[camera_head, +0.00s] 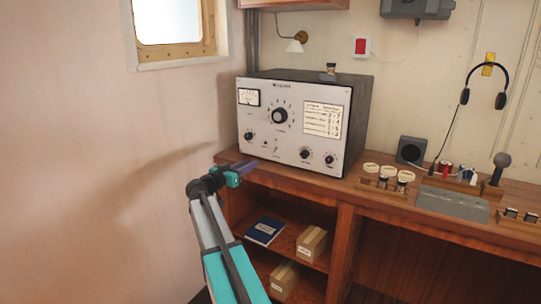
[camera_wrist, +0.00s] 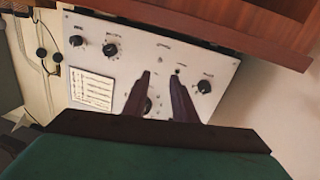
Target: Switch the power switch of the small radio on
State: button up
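A radio set with a silver front panel (camera_head: 294,123) and dark case stands on the wooden desk. Its panel has dials, a meter and a printed card. It also shows upside down in the wrist view (camera_wrist: 130,62). Small fittings sit low on the panel, between the lower knobs; one (camera_wrist: 178,71) looks greenish, and I cannot tell which is the power switch or its position. My gripper (camera_head: 250,165) is in front of the panel's lower left. In the wrist view its two dark fingers (camera_wrist: 161,76) are apart, with nothing between them, and hide part of the panel.
The desk edge (camera_head: 300,183) runs just below the radio, close to my gripper. A shelf below holds a blue book (camera_head: 264,231) and boxes (camera_head: 312,243). To the right are a speaker (camera_head: 411,150), a grey box (camera_head: 453,202) and a hanging headset (camera_head: 487,86).

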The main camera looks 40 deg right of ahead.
aim_at(275, 151)
jog(key=shift+d, duration=0.15)
jog(key=d+p, duration=0.1)
jog(key=d, duration=0.3)
jog(key=w+d+p, duration=0.1)
jog(key=d, duration=0.4)
jog(key=d+p, duration=0.1)
jog(key=d, duration=0.3)
jog(key=shift+w+d, duration=0.2)
jog(key=shift+w, duration=0.1)
